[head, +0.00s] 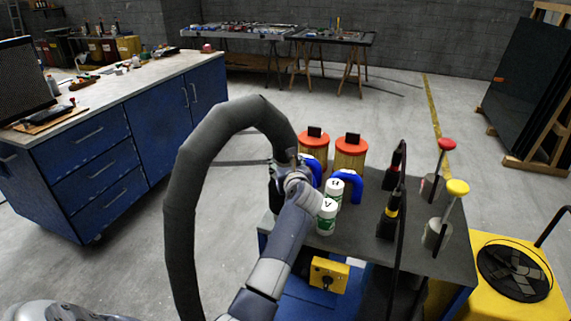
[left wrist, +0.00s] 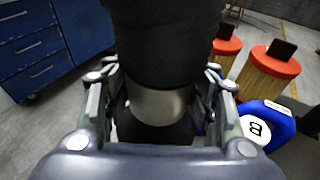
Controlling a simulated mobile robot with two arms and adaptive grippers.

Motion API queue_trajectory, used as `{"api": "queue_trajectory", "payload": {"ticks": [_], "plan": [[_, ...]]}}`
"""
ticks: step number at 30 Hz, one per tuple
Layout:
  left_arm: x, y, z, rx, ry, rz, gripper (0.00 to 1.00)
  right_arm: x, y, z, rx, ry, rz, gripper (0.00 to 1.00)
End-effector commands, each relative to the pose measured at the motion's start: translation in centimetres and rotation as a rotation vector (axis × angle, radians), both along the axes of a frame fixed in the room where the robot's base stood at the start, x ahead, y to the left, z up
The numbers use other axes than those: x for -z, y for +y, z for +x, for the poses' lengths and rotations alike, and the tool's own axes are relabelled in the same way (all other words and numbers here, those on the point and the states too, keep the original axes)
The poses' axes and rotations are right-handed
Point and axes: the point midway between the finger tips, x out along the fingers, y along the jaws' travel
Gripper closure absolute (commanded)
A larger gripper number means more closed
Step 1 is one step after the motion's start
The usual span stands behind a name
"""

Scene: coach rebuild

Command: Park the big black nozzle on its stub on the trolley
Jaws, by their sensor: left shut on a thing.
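My left gripper (head: 291,168) is shut around the metal collar (left wrist: 158,106) at the end of a thick dark hose (head: 180,190). The big black nozzle (left wrist: 150,130) shows below the collar between the fingers. In the head view only a dark sliver of the nozzle (head: 274,195) shows beside my wrist, at the left edge of the trolley (head: 350,250). I cannot tell whether it touches the trolley. No stub for it shows clearly; my arm covers that part. My right gripper is not in view.
The trolley top holds red-lidded canisters (head: 349,158), blue curved parts (head: 349,184), white-green bottles (head: 326,218), black tools (head: 388,218) and posts with red and yellow knobs (head: 457,188). A yellow fan unit (head: 515,275) stands right. A blue workbench (head: 125,135) stands left, with bare floor between.

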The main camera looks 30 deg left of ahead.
Motion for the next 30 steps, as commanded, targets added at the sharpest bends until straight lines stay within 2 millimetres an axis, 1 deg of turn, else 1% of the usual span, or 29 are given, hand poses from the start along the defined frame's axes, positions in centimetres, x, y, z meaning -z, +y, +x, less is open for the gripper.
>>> {"api": "queue_trajectory", "payload": {"ticks": [3,19,30], "plan": [[0.0,0.0,0.1,0.0,-0.007,0.004,0.82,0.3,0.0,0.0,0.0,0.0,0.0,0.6],[0.0,0.0,0.1,0.001,-0.007,0.005,0.82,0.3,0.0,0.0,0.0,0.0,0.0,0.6],[1.6,0.1,0.0,0.0,-0.006,0.004,0.82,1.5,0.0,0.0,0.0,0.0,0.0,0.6]]}}
